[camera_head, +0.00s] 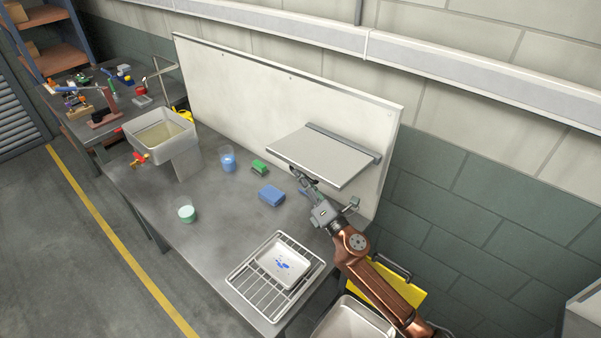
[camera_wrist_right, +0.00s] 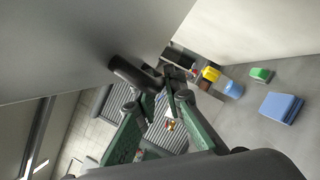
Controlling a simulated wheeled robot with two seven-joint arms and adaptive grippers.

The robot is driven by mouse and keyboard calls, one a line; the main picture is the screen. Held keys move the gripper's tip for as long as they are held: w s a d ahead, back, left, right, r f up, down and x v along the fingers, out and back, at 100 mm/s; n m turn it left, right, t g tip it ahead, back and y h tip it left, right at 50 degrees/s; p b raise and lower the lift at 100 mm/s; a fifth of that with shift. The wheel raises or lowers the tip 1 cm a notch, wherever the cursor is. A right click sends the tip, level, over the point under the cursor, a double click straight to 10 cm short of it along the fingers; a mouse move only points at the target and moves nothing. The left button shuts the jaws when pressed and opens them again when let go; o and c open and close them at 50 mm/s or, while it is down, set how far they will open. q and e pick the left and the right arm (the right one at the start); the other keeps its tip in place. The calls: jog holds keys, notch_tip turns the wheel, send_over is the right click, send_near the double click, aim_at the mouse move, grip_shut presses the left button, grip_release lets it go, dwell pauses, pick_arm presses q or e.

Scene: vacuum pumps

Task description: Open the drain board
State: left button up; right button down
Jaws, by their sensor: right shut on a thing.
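The drain board (camera_head: 325,153) is a flat grey panel hinged by a dark bar on the upright white backboard (camera_head: 240,85). It stands out from the backboard, raised above the table. My right gripper (camera_head: 303,178) is at the board's front left edge, shut on its dark handle (camera_wrist_right: 132,75). In the right wrist view the board's grey underside (camera_wrist_right: 75,45) fills the upper left, and the green fingers of my right gripper (camera_wrist_right: 168,85) meet the handle. The exact grip is partly hidden. My left gripper is not in view.
Below the board lie a blue sponge (camera_head: 271,195) and a green sponge (camera_head: 260,167). A wire rack (camera_head: 243,280) holds a white tray (camera_head: 300,269) at the front.

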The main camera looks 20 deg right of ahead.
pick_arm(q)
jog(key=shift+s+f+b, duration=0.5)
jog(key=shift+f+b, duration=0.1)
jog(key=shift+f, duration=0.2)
pick_arm(e)
jog(key=shift+w+d+f, duration=0.15)
jog(key=shift+d+f, duration=0.1)
jog(key=shift+f, duration=0.3)
jog(key=shift+w+d+f, duration=0.1)
jog(key=shift+d+f, duration=0.1)
jog(key=shift+f, duration=0.3)
jog(key=c, duration=2.1)
grip_release()
jog(key=shift+w, duration=0.1)
jog(key=shift+a, duration=0.1)
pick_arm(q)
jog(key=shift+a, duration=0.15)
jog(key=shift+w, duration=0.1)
pick_arm(e)
jog(key=v, duration=1.2)
